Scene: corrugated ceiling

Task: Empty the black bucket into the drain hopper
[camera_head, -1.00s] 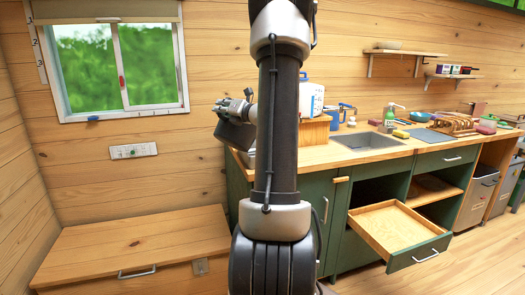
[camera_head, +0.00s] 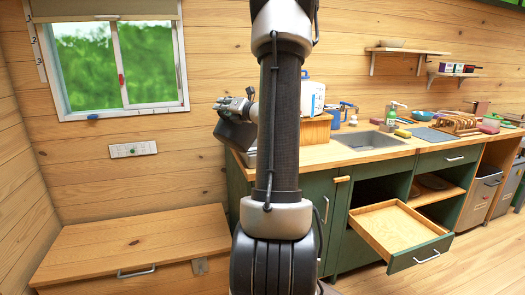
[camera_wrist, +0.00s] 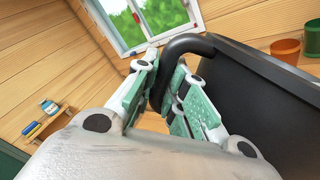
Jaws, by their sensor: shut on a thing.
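The black bucket (camera_head: 236,133) hangs tilted above the left end of the counter, partly hidden behind my arm in the head view. In the wrist view its dark side wall (camera_wrist: 265,105) fills the right. My gripper (camera_wrist: 170,78) is shut on the bucket's black handle (camera_wrist: 187,44). My gripper also shows small in the head view (camera_head: 238,105), just above the bucket. The bucket's inside and contents are out of sight. A small grey metal edge (camera_head: 250,158) shows below the bucket at the counter; I cannot tell whether it is the drain hopper.
The counter holds a sink (camera_head: 368,140), a white container (camera_head: 312,98) on a wooden box, a soap bottle (camera_head: 391,116) and a dish rack (camera_head: 456,122). A drawer (camera_head: 400,235) stands pulled out below. A low wooden chest (camera_head: 130,240) sits under the window.

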